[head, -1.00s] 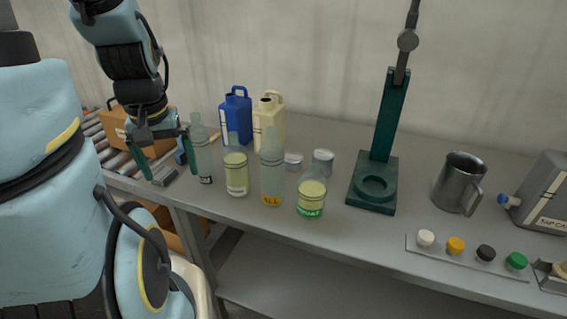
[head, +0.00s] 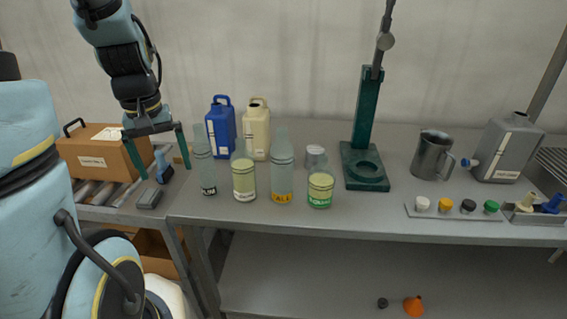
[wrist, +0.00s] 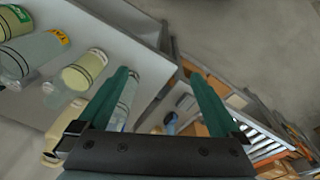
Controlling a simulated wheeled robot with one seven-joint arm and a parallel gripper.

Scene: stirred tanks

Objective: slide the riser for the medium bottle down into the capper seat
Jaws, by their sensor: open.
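The green capper stands on the bench with a round seat (head: 366,170) in its base; the seat looks empty. A short grey metal cylinder (head: 315,157), which looks like a riser, stands left of the capper, behind the green-labelled bottle (head: 320,188). A second, lower cylinder from the earlier view is not visible now, probably behind the tall bottle (head: 282,172). I cannot tell which riser suits the medium bottle. My gripper (head: 166,174) is open and empty at the left, above the bench's left end, well away from the risers. Its fingers also show in the wrist view (wrist: 158,74).
Several bottles stand front left, including a clear one (head: 203,165) nearest my gripper. Blue (head: 221,130) and cream (head: 256,135) jugs stand behind. A steel mug (head: 432,156), a cap strip (head: 454,212) and a grey canister (head: 507,150) are right. A box (head: 100,150) sits on rollers left.

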